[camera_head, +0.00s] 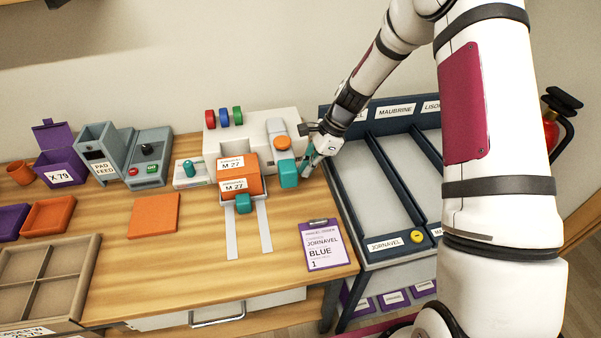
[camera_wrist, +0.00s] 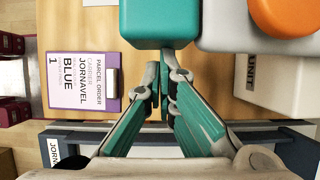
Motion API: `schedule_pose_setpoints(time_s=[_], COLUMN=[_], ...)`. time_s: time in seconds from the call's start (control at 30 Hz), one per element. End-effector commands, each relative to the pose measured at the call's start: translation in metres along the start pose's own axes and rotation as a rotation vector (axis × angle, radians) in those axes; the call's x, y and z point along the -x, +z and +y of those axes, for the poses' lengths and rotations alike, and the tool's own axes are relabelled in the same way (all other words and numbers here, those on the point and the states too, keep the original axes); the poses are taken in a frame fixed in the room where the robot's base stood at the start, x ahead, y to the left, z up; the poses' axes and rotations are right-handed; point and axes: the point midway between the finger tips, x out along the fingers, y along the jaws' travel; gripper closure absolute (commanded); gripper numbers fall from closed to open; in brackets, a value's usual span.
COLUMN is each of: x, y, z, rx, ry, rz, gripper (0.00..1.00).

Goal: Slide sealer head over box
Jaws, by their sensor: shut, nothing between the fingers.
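The sealer head is a grey arm (camera_head: 277,128) with an orange round cap (camera_head: 282,142) and a teal block handle (camera_head: 288,173), at the right of the white machine. The orange box (camera_head: 239,181), labelled M 27, sits left of the head on a sliding tray with its own teal handle (camera_head: 243,204). My gripper (camera_head: 307,168) is shut and empty, just right of the sealer head's teal handle. In the wrist view my gripper's tips (camera_wrist: 165,72) are close against the edge of the teal handle (camera_wrist: 160,22); I cannot tell whether they touch.
Pale rails (camera_head: 231,235) run forward from the tray. A purple order clipboard (camera_head: 324,244) reads Jornavel, blue, 1. Dark-edged sorting bays (camera_head: 375,185) stand at right. An orange pad (camera_head: 154,213) lies left; the table front is mostly clear.

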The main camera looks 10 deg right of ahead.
Motion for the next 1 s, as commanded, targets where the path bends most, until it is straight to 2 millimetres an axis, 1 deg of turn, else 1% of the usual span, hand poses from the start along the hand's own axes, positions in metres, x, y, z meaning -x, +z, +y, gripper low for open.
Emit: schedule_pose_setpoints(time_s=[1.0], x=[-0.028], y=[0.059], z=[0.000], rx=[0.001], ry=[0.001], rz=[-0.001], gripper=[1.00])
